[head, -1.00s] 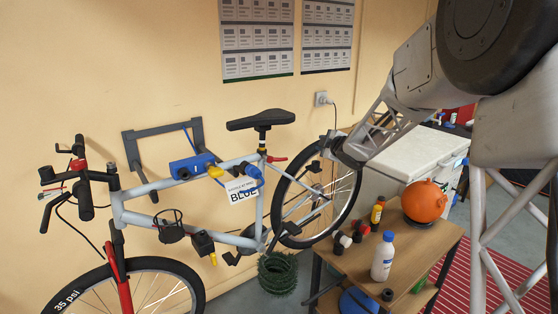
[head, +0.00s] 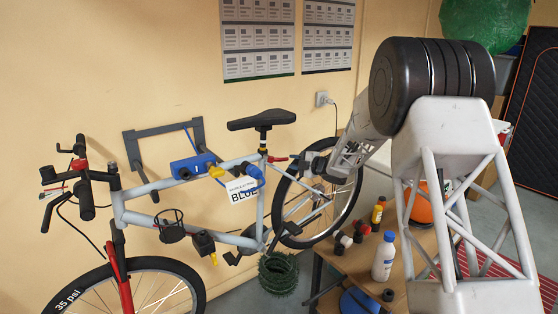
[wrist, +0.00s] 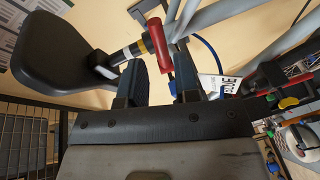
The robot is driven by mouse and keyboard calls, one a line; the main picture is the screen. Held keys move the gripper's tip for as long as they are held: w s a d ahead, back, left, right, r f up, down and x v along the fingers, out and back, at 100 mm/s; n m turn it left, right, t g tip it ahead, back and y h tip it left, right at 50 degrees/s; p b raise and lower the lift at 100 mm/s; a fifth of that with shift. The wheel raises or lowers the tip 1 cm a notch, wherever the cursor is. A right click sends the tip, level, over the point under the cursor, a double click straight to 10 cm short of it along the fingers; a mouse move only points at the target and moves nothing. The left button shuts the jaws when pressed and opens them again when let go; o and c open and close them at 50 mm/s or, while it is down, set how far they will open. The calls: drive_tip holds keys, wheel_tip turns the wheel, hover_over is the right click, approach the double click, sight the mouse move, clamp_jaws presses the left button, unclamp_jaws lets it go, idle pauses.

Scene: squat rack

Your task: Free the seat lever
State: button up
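The red seat lever (head: 277,159) sticks out to the right from the clamp below the black saddle (head: 261,119). In the wrist view the red lever (wrist: 157,43) lies in front of the fingers, its free end in line with the gap between them. My gripper (wrist: 156,70) is open, with one finger on each side of that end; I cannot tell if either touches it. In the head view my gripper (head: 298,163) is just right of the lever, its fingers hard to make out. The seat post has a yellow band (wrist: 148,43) by the lever.
The bicycle frame (head: 152,187) hangs on a wall rack (head: 130,147), with a blue clamp (head: 190,167) and a white tag (head: 243,188). A wooden bench (head: 352,262) with a white bottle (head: 383,257) stands below my arm. The rear wheel (head: 345,205) is close beneath my gripper.

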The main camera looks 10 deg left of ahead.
sight(284, 160)
drive_tip(key=shift+a, duration=0.1)
drive_tip(key=shift+x, duration=3.8)
clamp_jaws()
